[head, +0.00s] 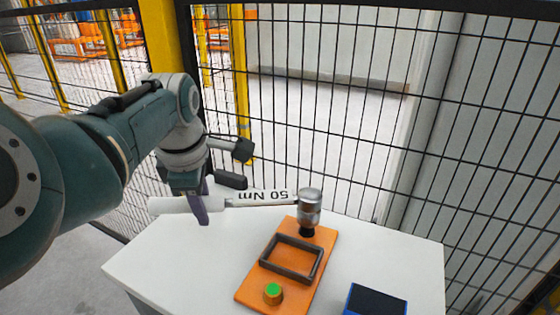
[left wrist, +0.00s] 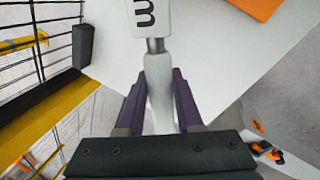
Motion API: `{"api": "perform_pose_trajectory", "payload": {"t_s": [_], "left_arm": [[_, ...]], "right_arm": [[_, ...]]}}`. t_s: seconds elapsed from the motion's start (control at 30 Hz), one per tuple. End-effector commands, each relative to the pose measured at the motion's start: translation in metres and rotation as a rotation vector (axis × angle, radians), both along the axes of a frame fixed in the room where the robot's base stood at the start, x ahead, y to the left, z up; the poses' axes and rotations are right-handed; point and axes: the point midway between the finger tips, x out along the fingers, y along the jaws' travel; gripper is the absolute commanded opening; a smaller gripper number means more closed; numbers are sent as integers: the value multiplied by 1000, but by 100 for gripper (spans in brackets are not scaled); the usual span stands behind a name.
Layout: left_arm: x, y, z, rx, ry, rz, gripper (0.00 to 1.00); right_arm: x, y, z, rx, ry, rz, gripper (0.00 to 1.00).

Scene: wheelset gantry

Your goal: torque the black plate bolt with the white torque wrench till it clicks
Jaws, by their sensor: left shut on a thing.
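The white torque wrench (head: 262,197), marked "50 Nm", lies level above the table. My left gripper (head: 201,207) is shut on its white handle. In the left wrist view the handle (left wrist: 158,95) runs between the two purple fingers of the gripper (left wrist: 158,105). The silver wrench head (head: 310,205) is over the far end of the orange plate (head: 250,275). A black piece (head: 307,232) shows right under the head, at the plate; the head hides the rest, so I cannot tell how it sits on the bolt. My right gripper is not in view.
The orange plate carries a dark rectangular frame (head: 291,258) and a green button (head: 273,291). A blue box with a dark top (head: 375,301) stands at the front right of the white table (head: 400,250). A black mesh fence (head: 340,110) with a yellow post (head: 167,40) stands behind the table.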

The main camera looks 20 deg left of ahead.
Motion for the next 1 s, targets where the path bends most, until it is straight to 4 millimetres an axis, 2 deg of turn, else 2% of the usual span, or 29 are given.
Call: {"api": "perform_pose_trajectory", "payload": {"t_s": [1.0], "left_arm": [[1,0,-26,0,-2,1,0]], "right_arm": [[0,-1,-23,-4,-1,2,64]]}}
